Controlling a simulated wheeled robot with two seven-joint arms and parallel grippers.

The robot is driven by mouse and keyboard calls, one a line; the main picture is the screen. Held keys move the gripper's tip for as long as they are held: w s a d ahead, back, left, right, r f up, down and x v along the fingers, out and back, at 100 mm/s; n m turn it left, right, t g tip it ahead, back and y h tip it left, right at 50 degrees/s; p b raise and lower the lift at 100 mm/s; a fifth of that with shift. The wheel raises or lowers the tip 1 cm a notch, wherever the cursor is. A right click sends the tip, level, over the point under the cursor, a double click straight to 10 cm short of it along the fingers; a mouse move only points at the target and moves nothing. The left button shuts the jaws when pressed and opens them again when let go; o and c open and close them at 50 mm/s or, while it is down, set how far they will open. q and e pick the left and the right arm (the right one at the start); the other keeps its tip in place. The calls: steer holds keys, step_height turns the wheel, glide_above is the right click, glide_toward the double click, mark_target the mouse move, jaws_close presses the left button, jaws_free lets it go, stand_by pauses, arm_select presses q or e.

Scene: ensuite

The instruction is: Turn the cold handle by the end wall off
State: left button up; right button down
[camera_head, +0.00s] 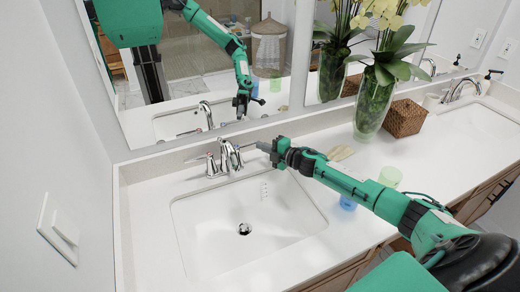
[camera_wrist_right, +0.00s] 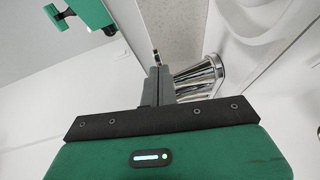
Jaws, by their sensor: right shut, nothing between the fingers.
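The chrome faucet (camera_head: 227,156) stands behind the left sink (camera_head: 250,222), close to the end wall (camera_head: 65,150). One lever handle (camera_head: 210,165) is on its left, its lever pointing left. The other handle (camera_head: 238,157) is on its right, partly crowded by the spout and my gripper. I cannot make out which is marked cold. My right gripper (camera_head: 262,146) is shut and empty, its tips beside the right handle. In the right wrist view the shut fingers (camera_wrist_right: 160,82) are beside a chrome flared piece (camera_wrist_right: 200,76); contact is unclear. My left gripper is not in view.
A mirror (camera_head: 190,60) rises behind the counter. A glass vase with flowers (camera_head: 374,103), a wicker box (camera_head: 405,118), a green cup (camera_head: 389,177) and a blue cup (camera_head: 348,203) stand to the right, the cups near my right arm.

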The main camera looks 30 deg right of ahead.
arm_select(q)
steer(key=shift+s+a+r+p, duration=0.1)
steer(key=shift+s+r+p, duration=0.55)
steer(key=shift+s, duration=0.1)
arm_select(e)
steer(key=v, duration=0.7)
steer(key=shift+a+r, duration=0.1)
